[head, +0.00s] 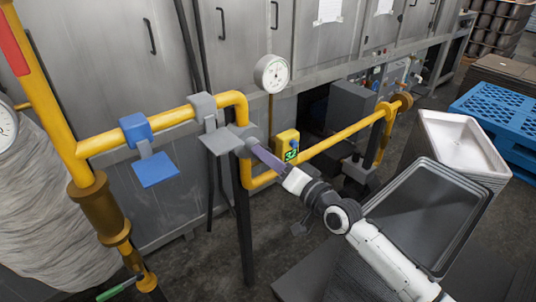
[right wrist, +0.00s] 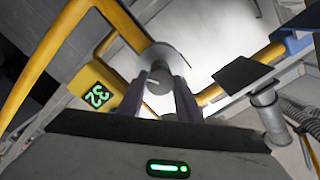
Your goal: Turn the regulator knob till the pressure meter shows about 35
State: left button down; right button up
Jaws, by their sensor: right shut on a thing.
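The grey regulator body (head: 224,139) sits on the yellow pipe. My right gripper (head: 252,146) reaches it from the lower right. In the right wrist view its two purple fingers (right wrist: 160,95) are closed on the round grey regulator knob (right wrist: 159,77), one on each side. In the head view the knob is mostly hidden by the fingers. The pressure meter (head: 286,141) is a yellow box with a green digital display, right of the regulator. In the right wrist view the meter's display (right wrist: 97,96) appears to read 32, tilted. My left gripper is out of view.
A white dial gauge (head: 271,74) stands above the pipe. A blue-handled valve (head: 157,170) is on the pipe to the left. Dark trays (head: 484,205), a white tray stack (head: 427,118) and a blue pallet (head: 487,103) are at right. Grey cabinets line the back.

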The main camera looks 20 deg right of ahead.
jog(key=shift+m, duration=0.4)
jog(key=o, duration=1)
jog(key=shift+o, duration=0.2)
jog(key=v, duration=1)
jog(key=shift+s, duration=0.15)
jog(key=s+a+f+n+g+h, duration=0.2)
jog(key=s+a+f+n+g, duration=0.1)
jog(key=s+f, duration=0.9)
jog(key=s+a+f+n+g+h, duration=0.1)
jog(key=s+a+f+n+g, duration=0.2)
jog(key=s+f, duration=0.9)
notch_tip(320, 180, down, 4)
jog(key=shift+s+f+n+g+h, duration=0.2)
jog(key=shift+n+g+h, duration=0.2)
jog(key=shift+n+g, duration=0.8)
